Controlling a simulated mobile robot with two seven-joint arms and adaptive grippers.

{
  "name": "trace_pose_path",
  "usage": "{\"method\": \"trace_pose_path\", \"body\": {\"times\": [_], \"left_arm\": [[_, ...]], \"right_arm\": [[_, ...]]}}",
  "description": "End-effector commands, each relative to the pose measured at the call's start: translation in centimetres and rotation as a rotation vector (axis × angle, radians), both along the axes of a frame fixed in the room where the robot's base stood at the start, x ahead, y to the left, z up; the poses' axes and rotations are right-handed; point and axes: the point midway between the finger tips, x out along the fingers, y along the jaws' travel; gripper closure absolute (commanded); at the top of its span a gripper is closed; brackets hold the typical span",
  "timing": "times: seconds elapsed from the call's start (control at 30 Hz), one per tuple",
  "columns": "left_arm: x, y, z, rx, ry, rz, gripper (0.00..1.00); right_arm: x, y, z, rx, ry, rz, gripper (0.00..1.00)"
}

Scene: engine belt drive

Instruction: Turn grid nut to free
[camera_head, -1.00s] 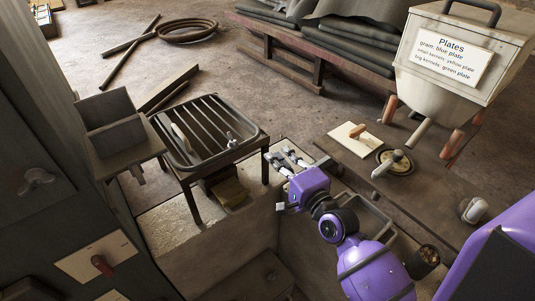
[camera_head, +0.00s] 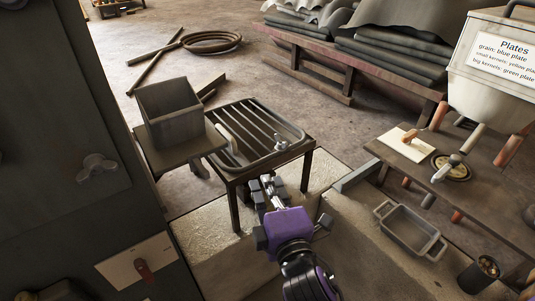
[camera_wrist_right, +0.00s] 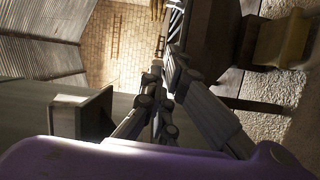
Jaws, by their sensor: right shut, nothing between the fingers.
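The grid (camera_head: 255,125) is a dark barred frame on a legged stand. A small light metal wing nut (camera_head: 281,143), which I take for the grid nut, sits near its right front edge. A pale handle-like bar (camera_head: 226,138) lies at the grid's left side. My right gripper (camera_head: 268,182) is shut and empty, just in front of the grid's front edge. It is below the nut in the picture and apart from it. In the right wrist view the fingers (camera_wrist_right: 160,70) are together, and I cannot make out the nut. My left gripper is not in view.
A grey open box (camera_head: 168,115) stands on a ledge left of the grid. A two-handled tray (camera_head: 408,232) and dark cup (camera_head: 478,274) are at right. A hopper labelled Plates (camera_head: 500,75) stands behind a wooden bench (camera_head: 400,160). A dark cabinet (camera_head: 60,130) fills the left.

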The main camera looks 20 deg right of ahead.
Motion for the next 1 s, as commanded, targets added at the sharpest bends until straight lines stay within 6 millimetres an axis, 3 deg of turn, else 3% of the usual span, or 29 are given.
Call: {"method": "trace_pose_path", "body": {"times": [0.27,0.67,0.8,1.0], "left_arm": [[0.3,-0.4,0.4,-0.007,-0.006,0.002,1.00],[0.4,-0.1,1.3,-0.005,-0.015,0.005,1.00],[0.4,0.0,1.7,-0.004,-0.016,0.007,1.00],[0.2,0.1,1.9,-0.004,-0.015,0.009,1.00]], "right_arm": [[1.8,0.0,0.0,-0.065,-0.001,0.000,1.00],[10.1,0.1,0.1,-0.062,0.000,0.001,1.00],[10.6,-2.1,0.1,-0.065,0.001,-0.001,1.00],[11.0,-3.6,0.0,-0.062,0.001,0.001,1.00]]}}
